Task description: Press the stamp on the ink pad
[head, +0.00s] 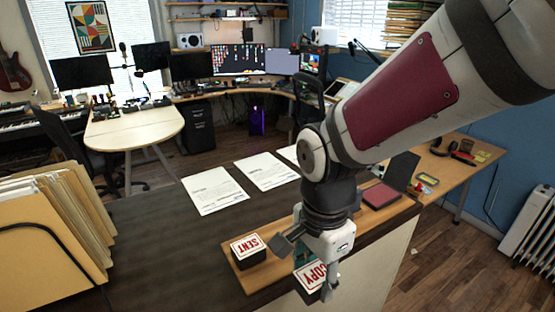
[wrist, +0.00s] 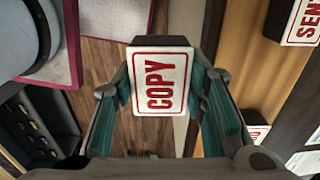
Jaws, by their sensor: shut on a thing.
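My gripper (head: 318,275) is shut on the COPY stamp (head: 311,276), a block with a white top and red lettering. In the wrist view the COPY stamp (wrist: 160,82) sits between the two fingers, its label facing the camera. The stamp is at the front edge of the desk; I cannot tell its exact height. The ink pad (head: 380,195) is a dark red square with its dark lid (head: 402,170) raised, farther back and right of my gripper. The ink pad is apart from the stamp.
The SENT stamp (head: 246,250) stands left of my gripper on a wooden board (head: 240,282). Another red-edged stamp (wrist: 258,133) shows partly in the wrist view. Papers (head: 214,190) lie behind on the dark desk. Folders (head: 50,225) stand at the left.

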